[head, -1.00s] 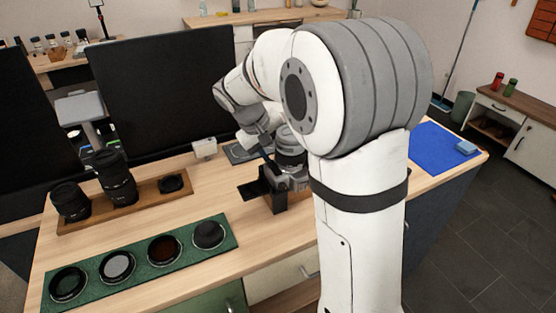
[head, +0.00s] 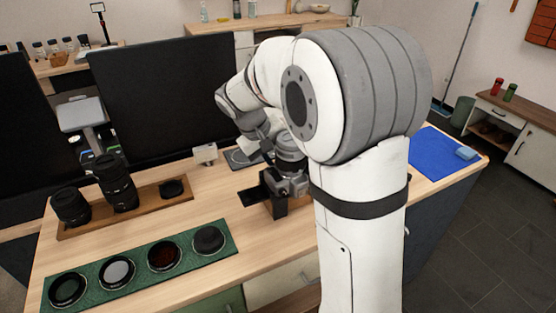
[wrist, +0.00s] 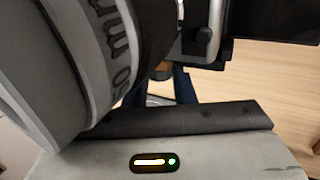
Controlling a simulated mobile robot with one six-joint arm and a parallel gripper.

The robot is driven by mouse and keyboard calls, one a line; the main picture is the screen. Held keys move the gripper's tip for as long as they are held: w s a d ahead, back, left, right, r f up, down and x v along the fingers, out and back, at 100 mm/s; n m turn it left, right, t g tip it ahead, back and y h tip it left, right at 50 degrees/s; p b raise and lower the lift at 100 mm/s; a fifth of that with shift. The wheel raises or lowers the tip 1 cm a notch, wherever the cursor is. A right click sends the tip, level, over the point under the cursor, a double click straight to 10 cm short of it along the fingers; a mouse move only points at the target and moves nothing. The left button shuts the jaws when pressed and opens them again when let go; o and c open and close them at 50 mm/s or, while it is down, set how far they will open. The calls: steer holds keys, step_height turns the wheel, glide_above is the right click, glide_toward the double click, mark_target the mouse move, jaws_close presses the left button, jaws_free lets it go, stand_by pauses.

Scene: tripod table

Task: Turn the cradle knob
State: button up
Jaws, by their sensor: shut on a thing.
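The cradle (head: 279,207), a dark stand on a wooden base, is on the table beside my arm. A dark device with a black flat panel (head: 252,196) sits on it. My gripper (wrist: 160,88) is at the cradle, its blue fingers partly in view in the wrist view. It is shut on a small part that seems to be the cradle knob (wrist: 163,71), of which only a brownish bit shows. A large grey lens ring (wrist: 105,45) with lettering fills the left of the wrist view, close beside the fingers. My arm hides much of the cradle in the head view.
A green mat (head: 133,272) with several round filters lies at front left. A wooden tray (head: 150,207) with black lenses stands behind it. A blue cloth (head: 432,155) lies on the right. Black panels stand behind the table. Bare wood lies left of the cradle.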

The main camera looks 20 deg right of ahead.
steer(key=shift+d+r+g+y+p, duration=0.1)
steer(key=shift+d+g+y+p, duration=0.1)
steer(key=shift+y+p, duration=0.8)
steer(key=shift+d+r+g+y+p, duration=0.1)
steer(key=shift+g+y+p, duration=0.1)
steer(key=shift+y+p, duration=0.8)
steer(key=shift+f+p, duration=0.1)
steer(key=shift+p, duration=0.65)
steer(key=shift+y, duration=0.3)
steer(key=shift+d+y+p, duration=0.15)
steer(key=shift+y+p, duration=0.25)
steer(key=shift+p, duration=0.15)
steer(key=shift+w+d+g+y+p, duration=0.15)
steer(key=shift+g+y+p, duration=0.25)
steer(key=shift+y, duration=0.9)
steer(key=y, duration=0.3)
steer(key=shift+d+f+g, duration=0.2)
steer(key=shift+d+g, duration=0.05)
steer(key=shift+g, duration=0.05)
steer(key=o, duration=0.7)
steer(key=shift+r, duration=0.15)
